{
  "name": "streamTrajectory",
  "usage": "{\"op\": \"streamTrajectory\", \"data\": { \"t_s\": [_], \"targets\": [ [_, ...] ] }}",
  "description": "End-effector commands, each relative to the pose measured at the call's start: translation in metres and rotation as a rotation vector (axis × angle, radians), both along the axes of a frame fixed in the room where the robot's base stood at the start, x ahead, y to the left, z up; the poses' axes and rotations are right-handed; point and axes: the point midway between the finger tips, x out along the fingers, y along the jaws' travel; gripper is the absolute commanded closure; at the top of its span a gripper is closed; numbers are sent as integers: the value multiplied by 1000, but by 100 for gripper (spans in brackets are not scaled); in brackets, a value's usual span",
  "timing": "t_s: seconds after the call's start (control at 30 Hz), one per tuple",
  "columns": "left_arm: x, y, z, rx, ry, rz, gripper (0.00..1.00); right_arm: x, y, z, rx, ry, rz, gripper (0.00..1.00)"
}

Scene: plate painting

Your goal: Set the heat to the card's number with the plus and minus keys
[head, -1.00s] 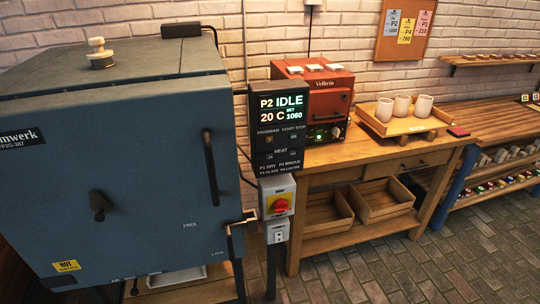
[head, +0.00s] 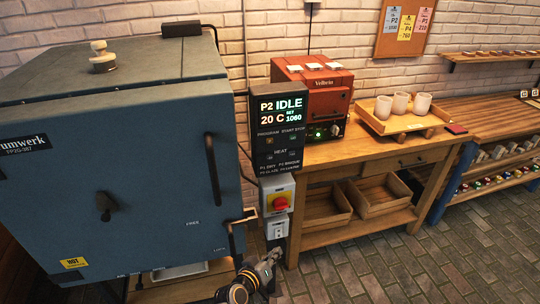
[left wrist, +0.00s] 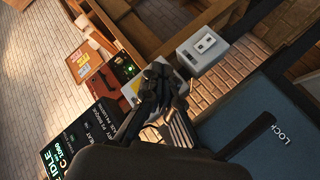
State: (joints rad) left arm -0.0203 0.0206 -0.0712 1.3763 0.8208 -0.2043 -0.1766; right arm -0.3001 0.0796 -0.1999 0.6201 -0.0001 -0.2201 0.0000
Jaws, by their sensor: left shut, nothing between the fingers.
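The control panel (head: 279,135) stands right of the blue kiln (head: 110,170). Its display (head: 281,110) reads P2 IDLE, 20 C, set 1060. The HEAT label (head: 281,153) is on its lower half; the plus and minus keys there are too small to tell apart. Three cards hang on the cork board (head: 381,45): a blue P2 card (head: 392,20), a yellow P4 card and a pink P1 card; their numbers are hard to read. My left gripper (head: 272,262) is shut and empty, below the panel and the socket box. It also shows in the left wrist view (left wrist: 158,75). My right gripper is out of view.
A red-knobbed switch box (head: 278,196) and a grey socket box (head: 277,228) sit under the panel. The kiln's latch handle is close left. A red kiln (head: 327,85) and a tray of cups (head: 401,123) stand on the wooden bench. The brick floor at right is clear.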

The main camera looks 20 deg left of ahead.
Motion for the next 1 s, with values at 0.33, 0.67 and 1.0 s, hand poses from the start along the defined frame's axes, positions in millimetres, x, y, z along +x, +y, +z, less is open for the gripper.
{"op": "streamTrajectory", "data": {
  "t_s": [0.33, 0.67, 1.0],
  "targets": [
    [50, 4, 161, -187, -264, 41, 100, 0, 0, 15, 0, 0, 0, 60],
    [58, 7, 227, -270, -374, 47, 100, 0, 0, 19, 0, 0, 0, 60],
    [58, 8, 229, -273, -377, 47, 100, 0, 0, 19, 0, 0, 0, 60]
  ]
}}
